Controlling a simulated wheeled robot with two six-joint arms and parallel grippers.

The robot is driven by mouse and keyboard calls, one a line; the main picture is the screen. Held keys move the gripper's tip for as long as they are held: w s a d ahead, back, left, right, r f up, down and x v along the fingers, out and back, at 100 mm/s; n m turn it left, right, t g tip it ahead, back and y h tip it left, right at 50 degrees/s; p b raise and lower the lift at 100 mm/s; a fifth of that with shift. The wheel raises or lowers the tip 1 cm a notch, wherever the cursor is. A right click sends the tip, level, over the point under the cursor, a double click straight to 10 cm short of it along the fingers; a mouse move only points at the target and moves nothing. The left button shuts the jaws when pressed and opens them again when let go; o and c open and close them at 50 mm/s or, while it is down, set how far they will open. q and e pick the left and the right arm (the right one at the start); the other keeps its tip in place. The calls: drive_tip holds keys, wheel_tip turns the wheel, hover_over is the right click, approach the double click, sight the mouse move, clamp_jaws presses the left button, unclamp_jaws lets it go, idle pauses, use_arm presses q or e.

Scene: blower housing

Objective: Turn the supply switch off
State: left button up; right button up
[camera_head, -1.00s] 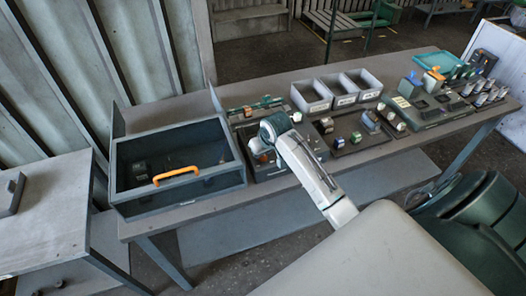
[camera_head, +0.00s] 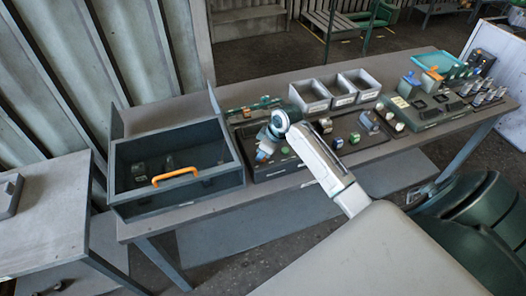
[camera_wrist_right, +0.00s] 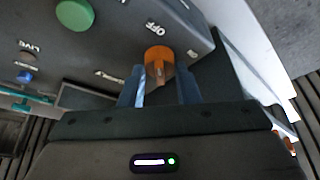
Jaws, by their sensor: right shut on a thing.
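The supply switch, an orange knob (camera_wrist_right: 159,60), sits on a dark panel (camera_wrist_right: 110,35) in the right wrist view. An OFF label is printed beside it, and another label near it is hard to read. My right gripper (camera_wrist_right: 160,88) has one finger on each side of the knob and is shut on it. In the head view my right gripper (camera_head: 265,150) is at the control panel (camera_head: 265,172) on the bench, right of the grey box; my wrist hides much of that panel and the knob. My left gripper is not in view.
A dark box (camera_head: 210,187) with an orange handle (camera_head: 175,176) stands left of the panel. Grey bins (camera_head: 310,105) stand behind, and dark trays with small parts (camera_head: 352,140) lie to the right. A green button (camera_wrist_right: 75,14) is near the knob.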

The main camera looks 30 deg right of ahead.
idle(0.4)
drive_tip(key=o, duration=1)
drive_tip(key=shift+c, duration=0.2)
drive_tip(key=shift+r, duration=0.1)
drive_tip(key=shift+s+d+r+b, duration=0.15)
drive_tip(key=shift+r+b, duration=0.15)
drive_tip(key=b+v, duration=0.3)
drive_tip(key=v, duration=0.7)
